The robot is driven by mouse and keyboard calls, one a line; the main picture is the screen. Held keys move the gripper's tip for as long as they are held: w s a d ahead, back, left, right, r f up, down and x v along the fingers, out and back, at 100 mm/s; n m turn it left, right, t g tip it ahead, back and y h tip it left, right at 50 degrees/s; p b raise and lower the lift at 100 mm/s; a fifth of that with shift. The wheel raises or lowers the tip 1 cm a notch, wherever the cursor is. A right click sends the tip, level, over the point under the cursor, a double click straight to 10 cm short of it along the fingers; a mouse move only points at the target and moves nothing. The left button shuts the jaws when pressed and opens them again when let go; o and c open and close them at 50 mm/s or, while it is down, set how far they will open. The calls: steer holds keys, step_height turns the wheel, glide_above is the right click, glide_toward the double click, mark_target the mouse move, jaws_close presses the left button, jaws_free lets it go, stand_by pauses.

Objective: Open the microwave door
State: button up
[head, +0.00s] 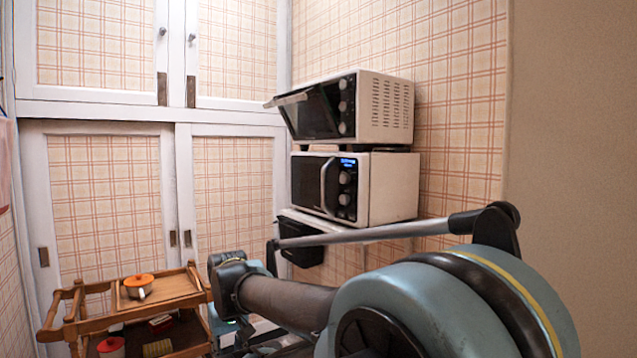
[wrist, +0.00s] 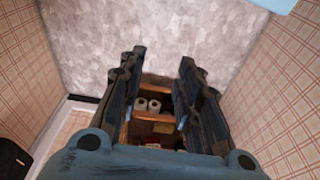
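The white microwave (head: 392,187) stands against the right wall in the head view. It has a dark door (head: 309,182) with a curved vertical handle (head: 327,186), and knobs with a blue display to the right. The door looks shut. My gripper (wrist: 161,68) shows in the wrist view with its two fingers spread apart and nothing between them. The microwave cannot be made out in the wrist view. In the head view my arm is low in front, and my gripper cannot be made out clearly. No contact with the handle shows.
A toaster oven (head: 385,105) sits on top of the microwave, its handle jutting out. A wooden trolley (head: 185,290) with an orange-lidded pot (head: 138,286) stands at lower left. White cupboards (head: 180,180) fill the back.

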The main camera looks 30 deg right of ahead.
steer(key=shift+s, duration=0.1)
steer(key=n+h, duration=1.8)
steer(key=n, duration=0.1)
glide_toward(322, 178)
steer(key=shift+g, duration=0.3)
steer(key=shift+w+d, duration=0.25)
steer(key=shift+d, duration=1.55)
steer(key=shift+w+d, duration=0.25)
steer(key=shift+d, duration=1.55)
steer(key=shift+w+d, duration=0.25)
steer(key=shift+d, duration=1.55)
jaws_close()
